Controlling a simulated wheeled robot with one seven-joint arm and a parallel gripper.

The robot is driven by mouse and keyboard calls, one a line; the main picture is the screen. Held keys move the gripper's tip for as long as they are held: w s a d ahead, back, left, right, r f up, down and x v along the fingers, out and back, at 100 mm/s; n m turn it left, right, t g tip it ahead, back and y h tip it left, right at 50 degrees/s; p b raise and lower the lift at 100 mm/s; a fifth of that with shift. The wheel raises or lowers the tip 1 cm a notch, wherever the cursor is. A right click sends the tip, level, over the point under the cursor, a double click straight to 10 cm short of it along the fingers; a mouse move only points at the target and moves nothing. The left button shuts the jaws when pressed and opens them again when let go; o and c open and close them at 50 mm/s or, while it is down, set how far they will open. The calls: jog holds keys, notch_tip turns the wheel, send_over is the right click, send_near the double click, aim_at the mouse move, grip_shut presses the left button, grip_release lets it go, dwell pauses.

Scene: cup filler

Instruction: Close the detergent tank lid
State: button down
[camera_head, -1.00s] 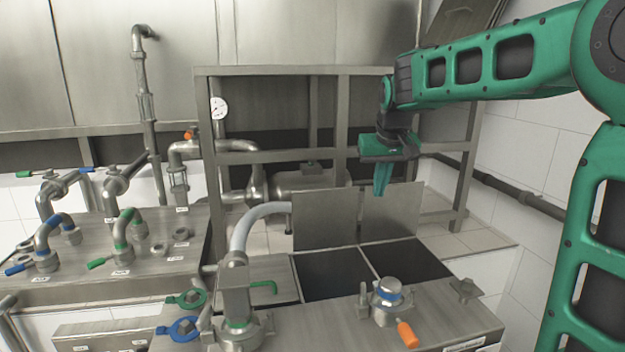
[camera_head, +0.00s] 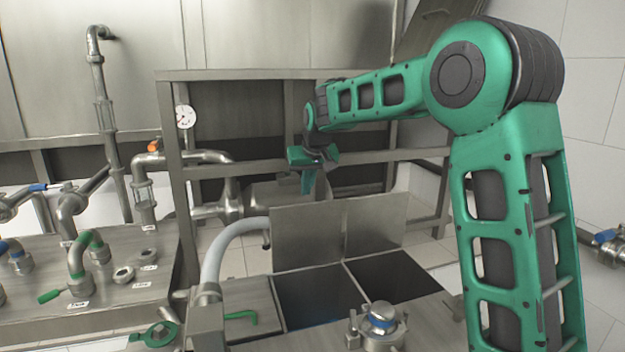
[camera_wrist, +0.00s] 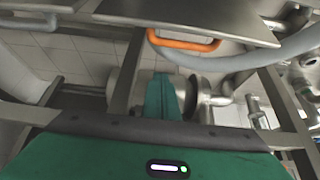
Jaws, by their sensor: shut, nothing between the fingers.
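Two square metal tank lids stand raised behind two open dark tank openings: a left lid (camera_head: 306,235) and a right lid (camera_head: 376,223). I cannot tell which one is the detergent lid. My gripper (camera_head: 308,188) is shut and empty, pointing down just above and apparently behind the left lid's top edge. In the wrist view, my shut green fingers (camera_wrist: 165,98) hang in free space. One lid (camera_wrist: 190,18) there has an orange handle (camera_wrist: 184,42), apart from the fingers.
A grey hose (camera_head: 222,250) curves beside the left lid and also shows in the wrist view (camera_wrist: 262,58). A metal frame (camera_head: 270,75) with pipes stands behind the lids. A capped fitting (camera_head: 380,318) stands in front of the openings.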

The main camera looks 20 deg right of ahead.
jog(key=shift+s+f, duration=0.55)
jog(key=shift+s, duration=0.3)
jog(key=shift+s+f, duration=0.5)
jog(key=shift+s, duration=0.3)
